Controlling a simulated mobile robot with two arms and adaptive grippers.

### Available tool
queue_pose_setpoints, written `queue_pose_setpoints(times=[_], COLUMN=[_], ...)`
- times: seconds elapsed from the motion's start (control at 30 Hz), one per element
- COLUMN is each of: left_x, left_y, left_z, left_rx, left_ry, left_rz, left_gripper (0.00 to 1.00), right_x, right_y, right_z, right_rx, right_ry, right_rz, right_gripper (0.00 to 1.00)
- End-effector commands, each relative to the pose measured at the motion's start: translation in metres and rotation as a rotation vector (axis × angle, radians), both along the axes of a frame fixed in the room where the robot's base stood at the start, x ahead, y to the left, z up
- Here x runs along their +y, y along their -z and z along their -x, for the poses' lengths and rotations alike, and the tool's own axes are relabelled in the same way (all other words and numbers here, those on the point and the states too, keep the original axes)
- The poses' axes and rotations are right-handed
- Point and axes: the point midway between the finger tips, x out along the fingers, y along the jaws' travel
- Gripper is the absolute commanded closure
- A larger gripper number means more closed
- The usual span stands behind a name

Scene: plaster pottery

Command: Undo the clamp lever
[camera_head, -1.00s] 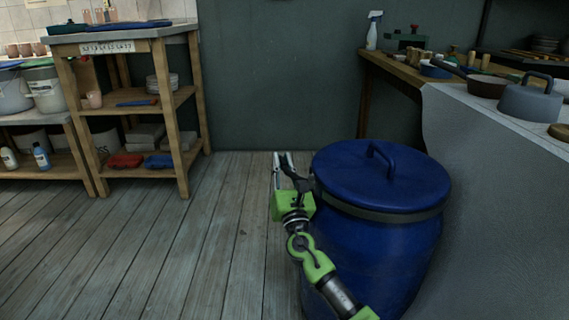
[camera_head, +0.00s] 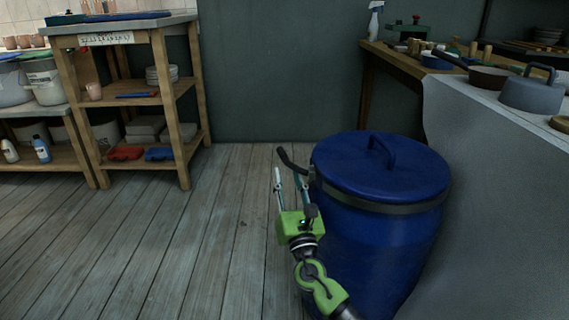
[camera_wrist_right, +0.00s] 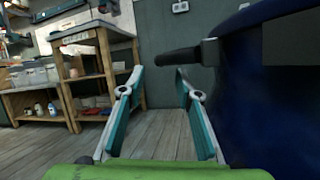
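The blue barrel (camera_head: 375,240) has a blue lid (camera_head: 365,170) with a loop handle, and a dark clamp band (camera_head: 385,207) runs around it below the lid. The black clamp lever (camera_head: 291,160) sticks out from the band's left side, pointing away and to the left. In the wrist view the lever (camera_wrist_right: 180,55) lies beyond and above the fingertips, towards the right finger. My right gripper (camera_head: 288,177) is left of the barrel, fingers apart and nothing between them; it also shows in the wrist view (camera_wrist_right: 159,80). My left gripper is out of view.
A cloth-draped worktop (camera_head: 500,180) with pans stands right of the barrel, close to it. A wooden shelf unit (camera_head: 130,105) stands at the back left. The plank floor (camera_head: 190,240) left of the barrel is clear.

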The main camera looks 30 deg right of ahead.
Motion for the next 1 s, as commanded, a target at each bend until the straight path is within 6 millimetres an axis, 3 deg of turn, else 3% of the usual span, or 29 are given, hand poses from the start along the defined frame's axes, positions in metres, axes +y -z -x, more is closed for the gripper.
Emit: queue_pose_setpoints(times=[0.2,0.57,0.7,0.73,0.87,1.0], left_x=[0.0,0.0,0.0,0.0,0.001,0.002], left_y=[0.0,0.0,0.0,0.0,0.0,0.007], left_z=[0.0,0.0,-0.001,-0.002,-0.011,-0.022], left_rx=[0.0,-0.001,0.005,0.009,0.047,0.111], left_ry=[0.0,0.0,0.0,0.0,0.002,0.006], left_rz=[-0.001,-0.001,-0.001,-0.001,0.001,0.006], left_gripper=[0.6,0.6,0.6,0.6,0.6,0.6], right_x=[0.01,0.012,0.017,0.022,0.068,0.165], right_y=[0.012,0.014,0.014,0.015,0.017,-0.004], right_z=[0.027,0.033,0.032,0.031,0.028,0.046], right_rx=[0.0,-0.001,0.003,0.006,0.032,0.058], right_ry=[0.0,0.0,-0.026,-0.048,-0.258,-0.66], right_rz=[0.001,0.0,-0.027,-0.052,-0.275,-0.718], right_gripper=[0.69,0.69,1.0,1.0,1.0,1.0])
